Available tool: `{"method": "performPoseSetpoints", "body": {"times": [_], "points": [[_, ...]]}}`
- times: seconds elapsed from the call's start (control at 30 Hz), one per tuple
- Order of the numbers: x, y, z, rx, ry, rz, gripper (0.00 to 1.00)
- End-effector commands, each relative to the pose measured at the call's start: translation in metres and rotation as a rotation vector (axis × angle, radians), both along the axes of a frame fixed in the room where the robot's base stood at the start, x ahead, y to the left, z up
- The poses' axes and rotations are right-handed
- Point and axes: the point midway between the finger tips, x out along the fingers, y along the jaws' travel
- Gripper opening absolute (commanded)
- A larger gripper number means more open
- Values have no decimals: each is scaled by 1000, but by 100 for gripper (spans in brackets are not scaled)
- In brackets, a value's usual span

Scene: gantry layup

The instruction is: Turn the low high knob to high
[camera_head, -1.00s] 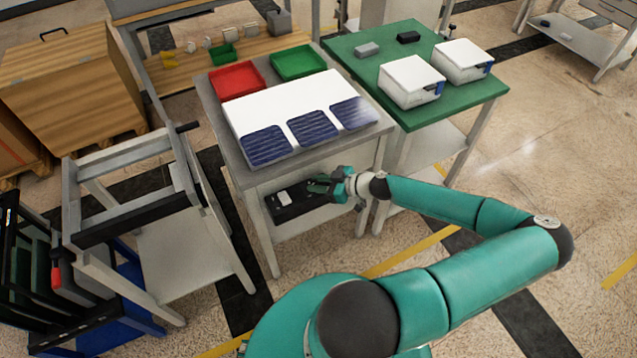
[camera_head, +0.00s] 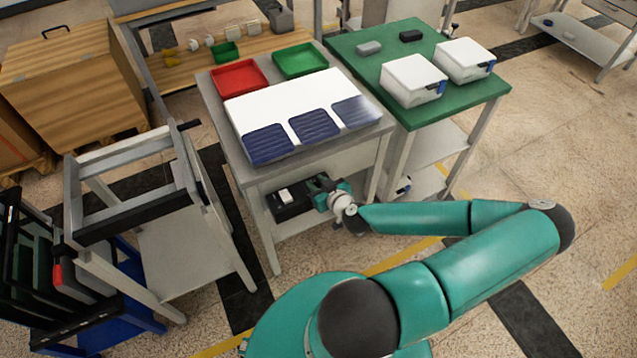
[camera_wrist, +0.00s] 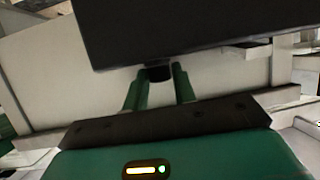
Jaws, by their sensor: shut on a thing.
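The dark box (camera_head: 288,211) sits under the grey table's top, with a small white block on its upper face. In the wrist view the box (camera_wrist: 190,30) fills the upper part of the picture. A short black knob (camera_wrist: 159,73) sticks out of it between my two green fingers. My gripper (camera_wrist: 158,78) is shut on the knob, one finger on each side. In the head view my gripper (camera_head: 320,184) is at the right end of the box and hides the knob. The low and high marks cannot be made out.
The grey table (camera_head: 215,98) holds a red tray (camera_head: 239,91), a green tray (camera_head: 299,74) and a white panel with dark blue sheets above my gripper. Its legs stand near my arm. A green table (camera_head: 480,88) is to the right, a grey frame stand (camera_head: 180,245) to the left.

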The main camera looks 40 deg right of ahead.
Motion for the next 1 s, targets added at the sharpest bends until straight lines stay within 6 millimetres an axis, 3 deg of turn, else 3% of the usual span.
{"method": "performPoseSetpoints", "body": {"times": [1.0], "points": [[6, 9, 1, -4, 0, -499, 4]]}}
